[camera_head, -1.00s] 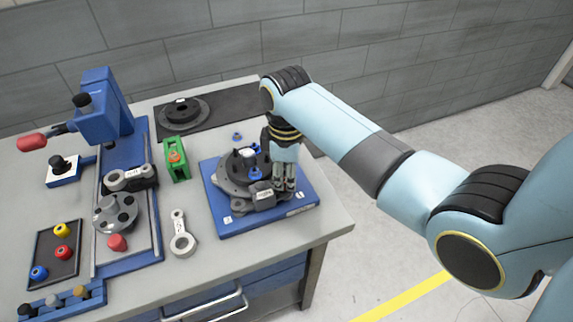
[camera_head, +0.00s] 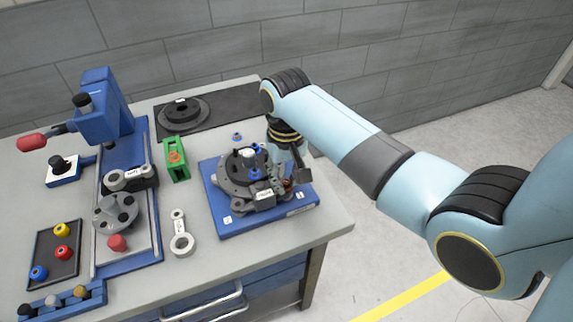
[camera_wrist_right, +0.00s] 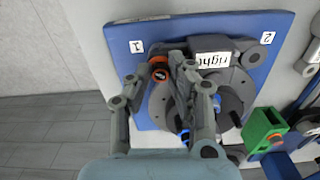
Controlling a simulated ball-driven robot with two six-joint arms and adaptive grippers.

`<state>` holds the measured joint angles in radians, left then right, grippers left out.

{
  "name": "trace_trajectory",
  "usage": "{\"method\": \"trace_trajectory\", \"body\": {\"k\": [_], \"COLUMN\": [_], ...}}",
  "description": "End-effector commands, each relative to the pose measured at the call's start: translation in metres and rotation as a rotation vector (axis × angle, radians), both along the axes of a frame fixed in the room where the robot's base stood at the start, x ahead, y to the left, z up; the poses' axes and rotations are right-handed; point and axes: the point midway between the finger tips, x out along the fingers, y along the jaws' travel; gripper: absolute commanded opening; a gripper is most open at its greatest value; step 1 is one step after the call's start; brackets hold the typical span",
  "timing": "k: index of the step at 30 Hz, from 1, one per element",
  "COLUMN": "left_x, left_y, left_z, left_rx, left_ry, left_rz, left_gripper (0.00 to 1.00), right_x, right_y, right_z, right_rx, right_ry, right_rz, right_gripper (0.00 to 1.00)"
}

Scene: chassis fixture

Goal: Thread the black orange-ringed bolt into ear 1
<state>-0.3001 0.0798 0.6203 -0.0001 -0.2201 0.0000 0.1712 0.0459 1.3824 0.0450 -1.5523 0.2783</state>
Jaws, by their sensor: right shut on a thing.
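The black orange-ringed bolt (camera_wrist_right: 158,73) shows between my right gripper's fingertips in the right wrist view, its orange ring facing the camera. My right gripper (camera_wrist_right: 162,80) is shut on it, over the fixture's edge near the label 1 (camera_wrist_right: 137,46). In the head view my right gripper (camera_head: 287,180) is at the right side of the round dark fixture (camera_head: 232,181) on the blue plate (camera_head: 232,228). Ear 1 is mostly hidden by the fingers and bolt; I cannot tell whether the bolt touches or enters it. My left gripper is not in view.
A block labelled "right" (camera_wrist_right: 205,57) sits close beside the fingers. A green holder (camera_head: 177,160), a pale link (camera_head: 181,235), a blue press (camera_head: 107,105) and a tray (camera_head: 47,262) of coloured knobs stand to the left. The plate's right front corner is clear.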

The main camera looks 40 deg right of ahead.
Motion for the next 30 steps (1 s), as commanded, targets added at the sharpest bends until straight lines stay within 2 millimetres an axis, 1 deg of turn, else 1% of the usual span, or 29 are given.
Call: {"method": "trace_trajectory", "body": {"k": [1, 12, 15, 19, 26, 27, 30], "left_x": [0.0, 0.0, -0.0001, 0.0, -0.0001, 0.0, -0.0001], "left_y": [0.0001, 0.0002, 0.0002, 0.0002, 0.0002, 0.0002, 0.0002], "left_z": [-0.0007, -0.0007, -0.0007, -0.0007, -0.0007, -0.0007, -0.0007], "left_rx": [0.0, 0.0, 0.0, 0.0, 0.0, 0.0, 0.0], "left_ry": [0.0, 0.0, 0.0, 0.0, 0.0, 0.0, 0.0], "left_rz": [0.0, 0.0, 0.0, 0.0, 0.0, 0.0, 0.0], "left_gripper": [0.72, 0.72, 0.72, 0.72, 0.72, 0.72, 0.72], "right_x": [-0.0063, -0.0061, -0.0059, -0.006, -0.0059, -0.0059, -0.0058], "right_y": [0.0023, 0.003, 0.0032, 0.0033, 0.0034, 0.0035, 0.0033], "right_z": [-0.0064, -0.0086, -0.0092, -0.0096, -0.0096, -0.0096, -0.0094], "right_rx": [0.005, 0.002, 0.001, 0.001, 0.001, 0.001, 0.001], "right_ry": [0.016, 0.017, 0.017, 0.017, 0.017, 0.017, 0.017], "right_rz": [-0.089, -0.807, -0.978, -1.102, -1.122, -1.122, -1.121], "right_gripper": [0.0, 0.0, 0.0, 0.0, 0.0, 0.21, 0.34]}}
